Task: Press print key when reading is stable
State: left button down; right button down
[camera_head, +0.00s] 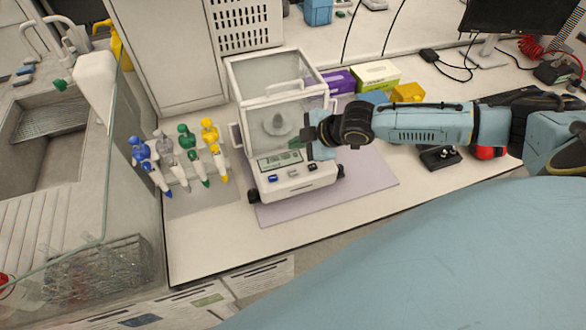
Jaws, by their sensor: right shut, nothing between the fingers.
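An analytical balance (298,182) with a glass draft shield stands on a pale mat on the bench. Its display (279,160) is lit greenish, but the reading is too small to make out. Below the display are a blue key (272,179) and a dark key (313,166); their labels cannot be read. A small rounded object (278,125) is visible inside the shield. My right gripper (311,135) comes in from the right and is shut and empty at the balance's right front, above the key panel. Whether it touches the balance cannot be told. My left gripper is not in view.
Several coloured pipettes (180,155) stand in a rack left of the balance. Purple (340,82) and green-white (377,76) boxes sit behind it. A sink (60,120) and glass panel are at the left. The mat (370,186) is clear at its right front.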

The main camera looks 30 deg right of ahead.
jog(key=f, duration=0.2)
jog(key=b, duration=0.7)
send_over(297, 173)
notch_tip(297, 173, down, 5)
jog(key=shift+f, duration=0.75)
jog(key=shift+f, duration=0.1)
dwell(0.9)
jog(key=shift+f, duration=0.35)
jog(key=shift+f, duration=0.4)
dwell(0.6)
jog(key=shift+r+p, duration=0.8)
jog(key=shift+r, duration=0.05)
